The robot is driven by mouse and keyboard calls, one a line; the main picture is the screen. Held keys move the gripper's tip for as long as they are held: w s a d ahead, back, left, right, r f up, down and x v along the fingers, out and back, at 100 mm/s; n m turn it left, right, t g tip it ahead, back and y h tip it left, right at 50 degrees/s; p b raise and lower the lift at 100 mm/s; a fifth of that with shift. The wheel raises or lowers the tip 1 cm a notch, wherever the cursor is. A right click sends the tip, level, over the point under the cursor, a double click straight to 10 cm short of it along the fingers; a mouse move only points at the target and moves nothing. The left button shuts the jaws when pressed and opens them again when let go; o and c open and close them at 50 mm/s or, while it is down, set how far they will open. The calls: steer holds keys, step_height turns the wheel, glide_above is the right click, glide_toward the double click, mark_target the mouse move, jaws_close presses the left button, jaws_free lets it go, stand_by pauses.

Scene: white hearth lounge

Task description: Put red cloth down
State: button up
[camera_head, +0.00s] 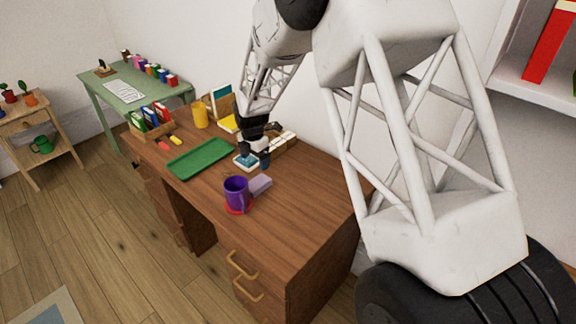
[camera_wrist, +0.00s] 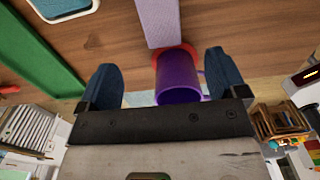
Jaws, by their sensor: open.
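A flat red piece (camera_head: 240,209) lies on the brown desk under and around a purple mug (camera_head: 236,190); I cannot tell if it is cloth or a coaster. In the wrist view its red edge (camera_wrist: 182,49) shows at the purple mug (camera_wrist: 178,78). No other red cloth is clearly visible. My gripper (camera_head: 254,161) is over the desk, behind the mug, close to a teal-and-white item (camera_head: 245,160). Its fingers (camera_wrist: 163,82) are apart in the wrist view and hold nothing visible; the mug shows beyond the gap.
A lavender block (camera_head: 260,184) lies beside the mug. A green tray (camera_head: 200,157) lies left of my gripper. A yellow cup (camera_head: 200,116), a book rack (camera_head: 151,122) and small red and yellow pieces are at the far left. The desk's near right surface (camera_head: 300,205) is clear.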

steer(key=s+d+r+m+t, duration=0.1)
steer(key=s+d+r+m, duration=0.5)
steer(key=s+d+r, duration=0.3)
steer(key=s+d+r+m, duration=0.65)
steer(key=s+r, duration=0.35)
steer(key=r, duration=0.2)
steer(key=s+d+r+m, duration=0.1)
steer(key=s+d+m, duration=0.2)
steer(key=s, duration=0.6)
steer(key=s+d+r+m+t, duration=0.1)
steer(key=s+d+m, duration=0.2)
steer(key=s+m, duration=0.3)
steer(key=s+d+r+m, duration=0.2)
steer(key=s+m, duration=0.3)
steer(key=s, duration=0.7)
steer(key=shift+d+m+t, duration=0.3)
steer(key=shift+d+m, duration=0.05)
steer(key=shift+d, duration=0.25)
steer(key=shift+r, duration=0.1)
steer(key=shift+o, duration=0.4)
steer(key=shift+w, duration=0.1)
